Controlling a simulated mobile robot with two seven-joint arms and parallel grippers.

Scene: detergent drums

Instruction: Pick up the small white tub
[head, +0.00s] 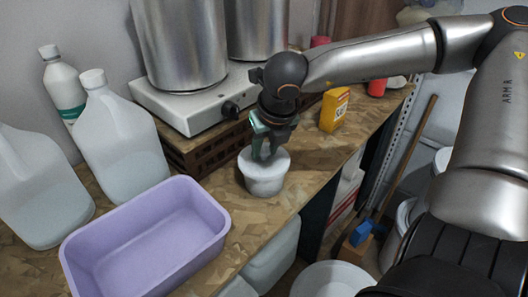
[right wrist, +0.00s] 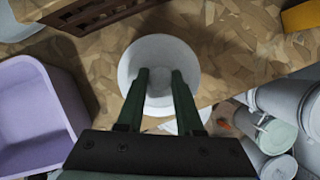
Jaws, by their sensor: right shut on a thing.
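The small white tub (head: 264,181) stands on the wooden worktop near its front edge, to the right of the lilac basin. In the right wrist view the tub (right wrist: 160,47) shows from above as a round pale shape between and beyond my fingers. My right gripper (head: 264,155) reaches down onto the top of the tub and is shut on it, with its green fingers (right wrist: 158,75) over the tub's top. The exact contact of the fingertips is hard to see. My left gripper is in neither view.
A lilac basin (head: 222,232) stands left of the tub. White jugs (head: 125,140) stand at the far left. A hotplate (head: 180,108) with steel pots (head: 180,45) is behind. A yellow box (head: 334,109) stands right on the worktop. White buckets (right wrist: 277,105) are below the edge.

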